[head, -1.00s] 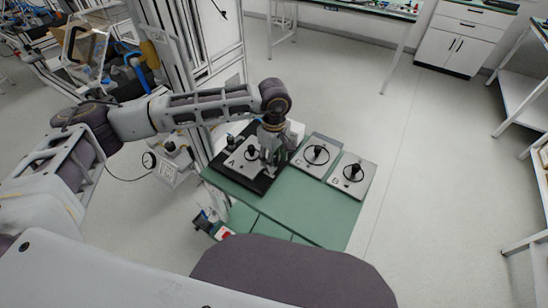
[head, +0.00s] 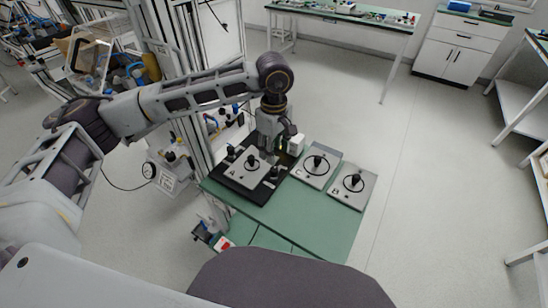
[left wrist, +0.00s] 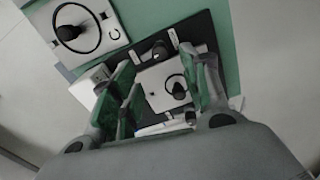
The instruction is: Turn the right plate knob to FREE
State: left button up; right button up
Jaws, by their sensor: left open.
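A light plate (head: 236,172) with a dark central knob lies on a black base (head: 262,199). A small dark knob (head: 274,172) stands on the base's right side, and another (head: 231,152) stands on its left side. In the left wrist view a small dark knob (left wrist: 158,49) shows on the base beside white labels (left wrist: 173,37) too small to read. My left gripper (head: 269,153) points down above the back right part of the base. In the wrist view its green-padded fingers (left wrist: 165,80) are apart, with nothing held. My right gripper is not in view.
Plates C (head: 312,177) and B (head: 346,196), each with a dark knob, lie to the right on the green tabletop (head: 300,215). A white block (head: 296,144) stands behind the base. A metal frame rises behind to the left. The table's front is clear.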

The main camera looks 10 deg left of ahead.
pick_arm(q)
jog(key=shift+r, duration=1.55)
jog(key=shift+s, duration=0.1)
